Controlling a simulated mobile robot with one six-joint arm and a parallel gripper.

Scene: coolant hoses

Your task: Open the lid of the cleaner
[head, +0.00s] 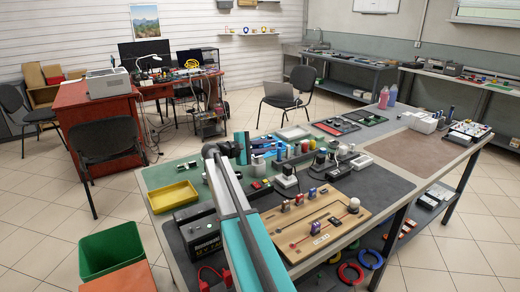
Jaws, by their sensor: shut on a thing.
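My teal and white arm reaches from the bottom middle over the near bench. My gripper (257,151) is small in the head view, past the dark wrist and teal link. It is shut on a small grey thing just above or at a silver cylinder (259,165); whether they touch is unclear. The wrist partly hides this spot. I cannot tell for certain which object is the cleaner, or how its lid stands.
Bottles and jars (292,151) crowd the right of my gripper. A yellow tray (174,196), black battery (198,232) and wooden board (318,224) with small parts lie nearer. A green bin (110,250) stands on the floor.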

